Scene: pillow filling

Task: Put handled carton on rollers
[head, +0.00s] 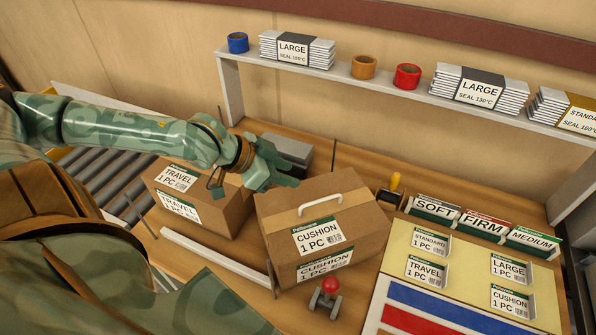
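The handled carton (350,215) is a brown box labelled CUSHION 1 PC, with a white handle (334,197) on its taped top. It stands on the wooden bench in the middle of the head view. My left gripper (280,185) is above the carton's far left edge, left of the handle and apart from it. It appears open, with nothing between its fingers. The grey rollers (112,160) lie at the left, partly hidden behind my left arm. My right gripper is not in view.
A TRAVEL carton (222,208) stands between the rollers and the handled carton. A white rail (215,256) runs along the front left. A red-knobbed tool (327,295) stands in front of the handled carton. A shelf (400,97) with tape rolls and stacks crosses the back; label cards are at right.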

